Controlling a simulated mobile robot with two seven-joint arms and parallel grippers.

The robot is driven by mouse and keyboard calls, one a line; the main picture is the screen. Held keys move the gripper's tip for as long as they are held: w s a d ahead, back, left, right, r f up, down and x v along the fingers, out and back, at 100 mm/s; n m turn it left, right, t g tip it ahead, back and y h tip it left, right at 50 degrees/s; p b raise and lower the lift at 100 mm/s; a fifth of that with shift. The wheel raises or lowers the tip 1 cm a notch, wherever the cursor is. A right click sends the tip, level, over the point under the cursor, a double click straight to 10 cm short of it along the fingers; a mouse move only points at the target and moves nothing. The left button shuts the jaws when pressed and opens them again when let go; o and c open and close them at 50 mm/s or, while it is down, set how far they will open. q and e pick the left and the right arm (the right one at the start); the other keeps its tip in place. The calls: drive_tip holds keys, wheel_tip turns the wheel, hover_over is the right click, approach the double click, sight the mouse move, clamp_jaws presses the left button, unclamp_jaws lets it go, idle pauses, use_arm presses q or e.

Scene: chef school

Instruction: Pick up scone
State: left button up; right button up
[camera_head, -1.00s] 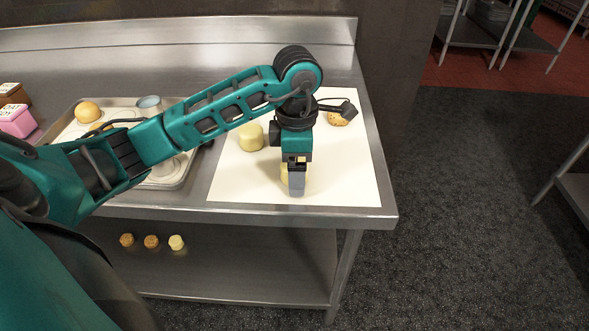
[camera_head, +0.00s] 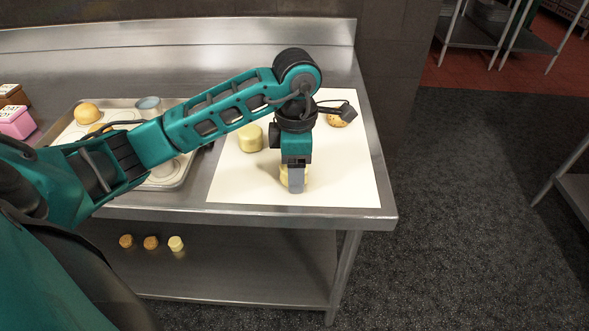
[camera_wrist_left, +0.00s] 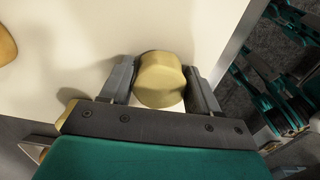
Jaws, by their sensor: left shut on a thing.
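My left gripper (camera_head: 295,181) points down over the front part of the white sheet in the head view. It is shut on a pale yellow scone (camera_wrist_left: 160,80), which sits between its two fingers in the left wrist view. In the head view, most of this scone is hidden behind the gripper. Another pale scone (camera_head: 250,138) stands on the sheet to the left of the gripper. A browner speckled scone (camera_head: 337,120) lies farther back on the right. My right gripper does not show.
The white sheet (camera_head: 235,185) covers the right end of the steel table (camera_head: 330,216). A metal tray (camera_head: 180,184) at left holds a round bun (camera_head: 88,113) and a metal cup (camera_head: 149,104). Pink (camera_head: 17,122) and brown boxes stand far left. Small pastries (camera_head: 151,242) lie on the lower shelf.

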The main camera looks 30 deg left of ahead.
use_arm(q)
wheel_tip(320, 180, up, 20)
drive_tip(key=p, duration=0.2)
drive_tip(key=shift+p, duration=0.4)
